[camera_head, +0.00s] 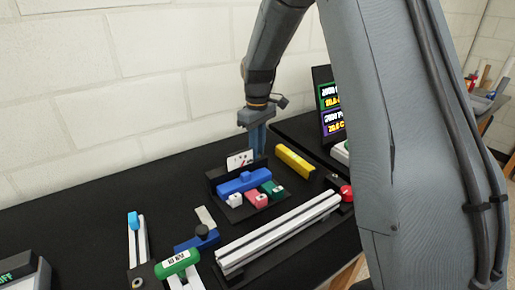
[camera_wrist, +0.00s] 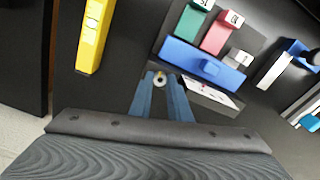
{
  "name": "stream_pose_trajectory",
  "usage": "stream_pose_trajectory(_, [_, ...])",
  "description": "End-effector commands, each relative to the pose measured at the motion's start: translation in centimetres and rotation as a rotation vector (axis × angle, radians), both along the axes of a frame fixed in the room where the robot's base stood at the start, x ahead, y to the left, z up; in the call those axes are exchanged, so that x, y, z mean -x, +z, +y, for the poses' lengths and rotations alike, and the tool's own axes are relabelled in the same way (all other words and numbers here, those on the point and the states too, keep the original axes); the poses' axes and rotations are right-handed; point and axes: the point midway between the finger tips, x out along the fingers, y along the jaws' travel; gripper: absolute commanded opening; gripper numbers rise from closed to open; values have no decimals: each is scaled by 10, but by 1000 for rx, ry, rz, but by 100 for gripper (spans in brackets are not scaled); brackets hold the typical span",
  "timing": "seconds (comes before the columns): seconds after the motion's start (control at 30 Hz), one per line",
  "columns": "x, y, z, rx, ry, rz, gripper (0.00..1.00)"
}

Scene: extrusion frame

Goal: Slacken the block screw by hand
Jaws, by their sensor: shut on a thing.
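My gripper (camera_head: 257,148) points down behind the dark parts tray, at the back of the black table. In the wrist view its blue fingertips (camera_wrist: 161,78) are closed around a small round piece (camera_wrist: 160,80) with a pale ring and a gold centre. I cannot tell what that piece is. A small blue block (camera_head: 187,244) with a dark round knob (camera_head: 202,231), possibly the block screw, sits apart from my gripper at the front left. The blue block also shows at the right edge of the wrist view (camera_wrist: 295,47).
The tray (camera_head: 216,178) holds a long blue bar (camera_head: 243,182) and white, pink and green blocks. A yellow bar (camera_head: 294,161) lies right of it. A silver extrusion (camera_head: 280,232) lies in front. A screen (camera_head: 329,105) stands at the back right.

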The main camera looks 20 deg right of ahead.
Motion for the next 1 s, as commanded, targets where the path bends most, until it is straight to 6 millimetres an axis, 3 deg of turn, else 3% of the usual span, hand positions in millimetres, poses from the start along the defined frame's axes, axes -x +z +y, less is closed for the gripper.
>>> stream_pose_trajectory(0.2, [0,0,0,-1,0,-1,0])
stream_pose_trajectory(0.23, [0,0,0,-1,0,-1,20])
stream_pose_trajectory(0.33, [0,0,0,0,-1,0,36])
stream_pose_trajectory(0.67, [0,2,0,-1,-1,-1,36])
stream_pose_trajectory(1.0, [-1,50,0,0,-1,-4,36])
